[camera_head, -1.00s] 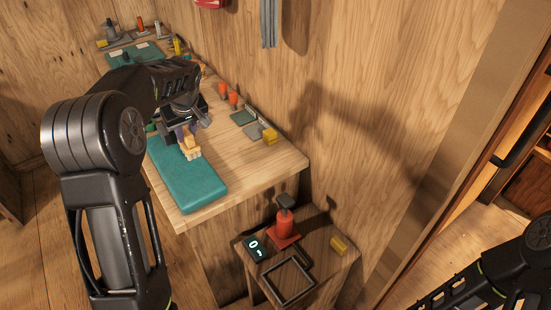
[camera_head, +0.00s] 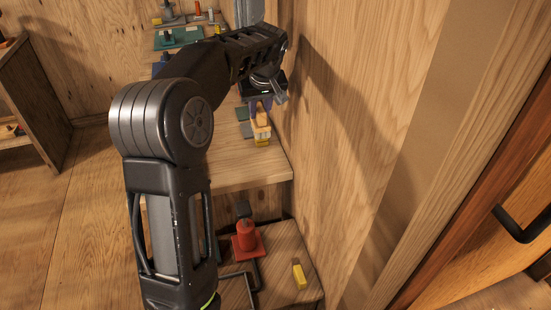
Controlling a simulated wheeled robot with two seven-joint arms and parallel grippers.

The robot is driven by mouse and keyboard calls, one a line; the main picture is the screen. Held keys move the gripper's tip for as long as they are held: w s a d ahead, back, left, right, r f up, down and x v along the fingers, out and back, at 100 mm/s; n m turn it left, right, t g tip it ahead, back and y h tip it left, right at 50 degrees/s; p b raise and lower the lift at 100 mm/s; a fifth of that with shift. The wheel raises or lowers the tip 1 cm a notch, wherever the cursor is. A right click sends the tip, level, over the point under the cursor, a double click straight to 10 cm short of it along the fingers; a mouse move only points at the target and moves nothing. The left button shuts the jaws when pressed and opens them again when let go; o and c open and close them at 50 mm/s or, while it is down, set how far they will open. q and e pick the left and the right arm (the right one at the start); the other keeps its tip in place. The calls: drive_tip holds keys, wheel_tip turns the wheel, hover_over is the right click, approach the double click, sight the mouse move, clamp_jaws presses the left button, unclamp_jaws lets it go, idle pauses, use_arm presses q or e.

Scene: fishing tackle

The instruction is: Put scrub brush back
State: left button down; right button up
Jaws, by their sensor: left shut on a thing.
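My left gripper (camera_head: 261,104) is shut on the scrub brush (camera_head: 262,119), a small tan, wooden-looking piece pointing down between the fingers. The gripper hangs over the right part of the wooden workbench, close to the wall. A yellow block (camera_head: 262,141) shows just below the brush in the picture; I cannot tell whether they touch. Grey-green flat plates (camera_head: 244,114) lie on the bench left of the brush. My left arm hides much of the bench. My right gripper is not in view.
The workbench's front part (camera_head: 245,170) is bare. A teal mat (camera_head: 190,36) with tackle lies at the back. The plank wall (camera_head: 370,110) stands close on the right.

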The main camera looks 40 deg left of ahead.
sight(259, 125)
use_arm(q)
drive_tip(key=shift+s+a, duration=0.15)
drive_tip(key=shift+s, duration=0.05)
drive_tip(key=shift+f, duration=0.15)
drive_tip(key=shift+f, duration=2.4)
drive_tip(key=shift+f, duration=2.5)
drive_tip(key=shift+f+b, duration=0.15)
drive_tip(key=shift+b, duration=0.2)
drive_tip(key=c, duration=1.2)
unclamp_jaws()
